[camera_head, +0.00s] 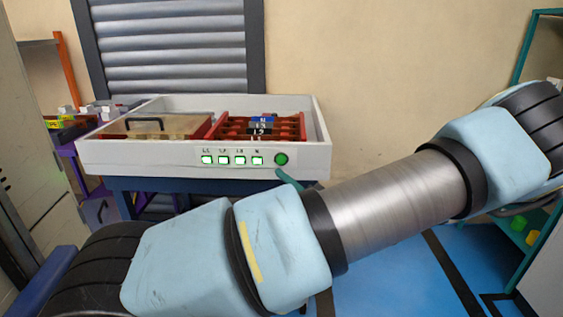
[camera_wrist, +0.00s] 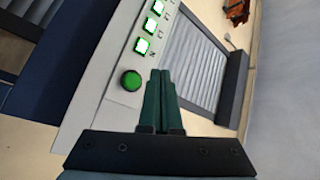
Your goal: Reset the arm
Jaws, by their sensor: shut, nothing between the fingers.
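My gripper (camera_wrist: 161,74) shows in the wrist view as two dark green fingers, closed side by side with nothing between them. The fingertips appear just beside the round green button (camera_wrist: 131,80) on the front panel; I cannot tell whether they touch the panel. In the head view a small green tip of my gripper (camera_head: 284,174) shows below the same round button (camera_head: 281,159). My light blue and silver arm stretches across the lower half of that view and hides most of the gripper.
A white box (camera_head: 120,157) with several lit square buttons stands on a dark blue table (camera_head: 150,184). It holds a wooden-lidded part (camera_head: 155,126) and red racks (camera_head: 262,128). A grey shutter (camera_head: 170,50) is behind. Teal shelving (camera_head: 521,240) stands at the right. Blue floor (camera_head: 400,280) is open below my arm.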

